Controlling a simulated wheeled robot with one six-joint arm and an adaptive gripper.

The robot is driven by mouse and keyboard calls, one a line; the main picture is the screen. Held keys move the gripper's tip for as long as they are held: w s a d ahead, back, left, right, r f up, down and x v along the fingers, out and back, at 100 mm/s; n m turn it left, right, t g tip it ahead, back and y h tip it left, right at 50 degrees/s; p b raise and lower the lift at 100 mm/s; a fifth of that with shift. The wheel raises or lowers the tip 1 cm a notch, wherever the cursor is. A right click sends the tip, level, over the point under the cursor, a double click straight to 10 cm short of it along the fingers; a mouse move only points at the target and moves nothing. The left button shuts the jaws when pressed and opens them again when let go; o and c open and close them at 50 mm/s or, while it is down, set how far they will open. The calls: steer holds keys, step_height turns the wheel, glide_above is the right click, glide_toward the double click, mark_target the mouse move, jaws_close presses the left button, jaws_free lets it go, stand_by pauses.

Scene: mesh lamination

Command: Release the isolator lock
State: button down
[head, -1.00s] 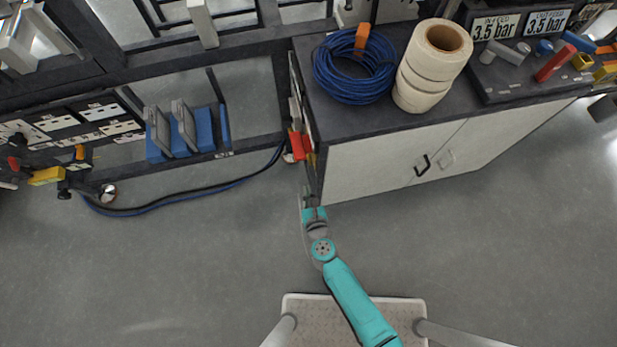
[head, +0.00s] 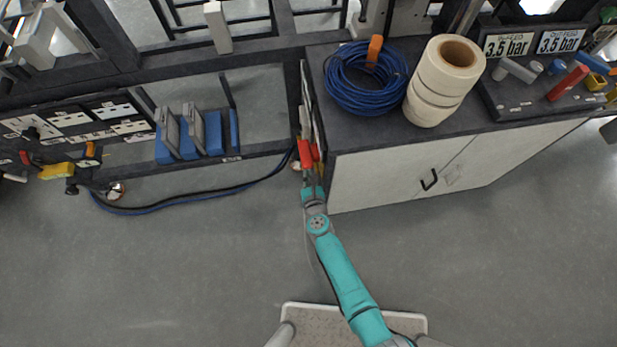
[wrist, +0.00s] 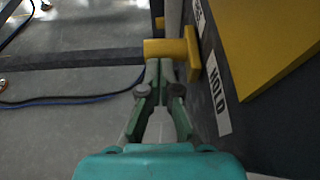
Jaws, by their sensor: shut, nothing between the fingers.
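A yellow T-shaped piece (wrist: 192,52) stands out from a dark panel (wrist: 208,83) in the wrist view, beside a white label (wrist: 218,94) reading HOLD. I cannot tell for certain that it is the isolator lock. My gripper (wrist: 163,72) is shut and empty, its fingertips at the near side of the yellow piece. I cannot tell whether they touch it. In the head view my gripper (head: 309,178) is at the cabinet's left end, just below the red parts (head: 305,153) mounted there. The yellow piece cannot be made out clearly in the head view.
A large yellow plate (wrist: 268,40) juts in at the right of the wrist view. The white-fronted cabinet (head: 385,170) carries a blue hose coil (head: 365,92) and cream rolls (head: 440,80). A hose (head: 215,193) lies left of my arm. The grey floor (head: 200,270) is otherwise clear.

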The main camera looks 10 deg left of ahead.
steer(key=shift+w+a, duration=0.2)
steer(key=shift+w, duration=0.35)
steer(key=shift+w+a, duration=0.15)
steer(key=shift+w, duration=0.35)
steer(key=shift+r, duration=0.1)
steer(key=s+f+v, duration=0.1)
steer(key=f+v, duration=0.1)
steer(key=v, duration=1.1)
steer(key=shift+d, duration=0.15)
steer(key=shift+s+d, duration=0.1)
steer(key=shift+s, duration=0.1)
